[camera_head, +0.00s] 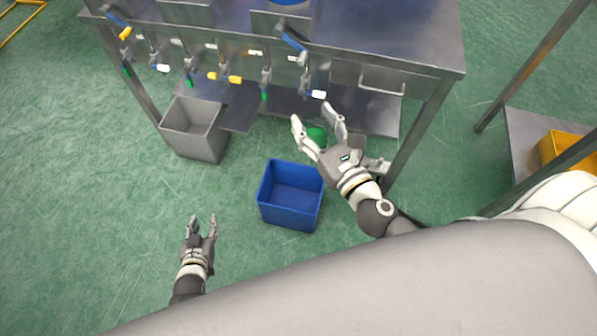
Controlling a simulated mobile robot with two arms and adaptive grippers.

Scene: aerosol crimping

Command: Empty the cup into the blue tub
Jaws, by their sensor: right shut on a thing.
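The blue tub (291,207) sits on the green floor in the middle of the view. It looks empty inside. My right gripper (312,115) is just above and right of the tub in the picture, beside the bench. It is shut on a green cup (317,135), which is largely hidden between the fingers and the palm. I cannot see the cup's opening or what is in it. My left gripper (201,220) is open and empty, over the floor to the left of the tub.
A metal bench (400,40) with several valves and coloured handles stands at the top. A grey bin (195,146) stands at its left end. A yellow crate (560,147) is on a shelf at the right. The floor left of the tub is clear.

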